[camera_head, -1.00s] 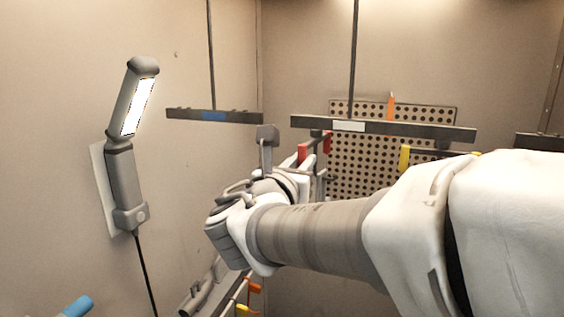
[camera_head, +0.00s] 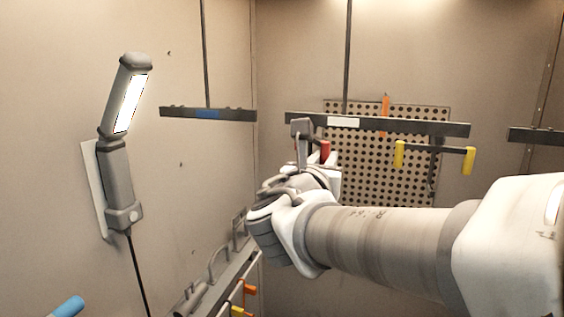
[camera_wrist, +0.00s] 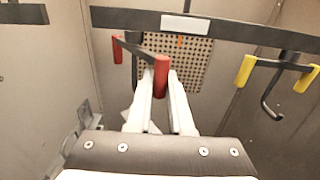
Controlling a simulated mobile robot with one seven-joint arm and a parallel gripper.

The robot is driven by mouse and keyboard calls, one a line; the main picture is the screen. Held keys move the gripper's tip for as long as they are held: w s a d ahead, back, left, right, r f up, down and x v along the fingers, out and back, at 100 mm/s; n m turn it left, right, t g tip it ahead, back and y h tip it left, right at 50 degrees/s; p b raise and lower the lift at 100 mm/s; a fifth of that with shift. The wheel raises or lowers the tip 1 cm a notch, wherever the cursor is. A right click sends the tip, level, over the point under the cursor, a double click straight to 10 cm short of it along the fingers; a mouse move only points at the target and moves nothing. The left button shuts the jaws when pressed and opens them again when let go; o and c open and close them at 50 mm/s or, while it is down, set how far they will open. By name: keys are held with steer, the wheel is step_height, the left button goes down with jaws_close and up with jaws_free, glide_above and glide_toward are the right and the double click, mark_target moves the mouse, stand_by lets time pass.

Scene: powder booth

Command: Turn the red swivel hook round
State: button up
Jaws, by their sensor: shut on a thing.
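The red swivel hook (camera_wrist: 161,76) hangs under the dark bar with the white label (camera_wrist: 186,27). In the wrist view it has a crosspiece with a red grip at each end, one near and one farther left (camera_wrist: 117,50). My gripper (camera_wrist: 161,88) is shut on the near red grip, one finger on each side. In the head view my gripper is at the bar's left end, mostly hidden by my own wrist, and a bit of red (camera_head: 325,149) shows beside it. The hook's lower part is hidden behind my fingers.
A yellow swivel hook (camera_head: 399,153) hangs to the right on the same bar. A perforated panel (camera_head: 350,185) is behind. A bar with a blue label (camera_head: 208,114) hangs left. A lit lamp (camera_head: 128,105) is on the left wall, above a low rack (camera_head: 215,290).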

steer(key=shift+w+d+b, duration=0.25)
steer(key=shift+w+d, duration=0.15)
steer(key=shift+d, duration=0.25)
steer(key=shift+w+d+b, duration=0.25)
steer(key=shift+w+d, duration=0.15)
steer(key=shift+d, duration=0.25)
steer(key=shift+b+x, duration=0.4)
steer(key=shift+x, duration=0.65)
steer(key=o, duration=0.8)
steer(key=shift+s+d, duration=0.1)
steer(key=shift+d, duration=0.05)
steer(key=shift+s, duration=0.1)
steer(key=p+v, duration=0.1)
steer(key=v, duration=0.7)
steer(key=shift+s, duration=0.4)
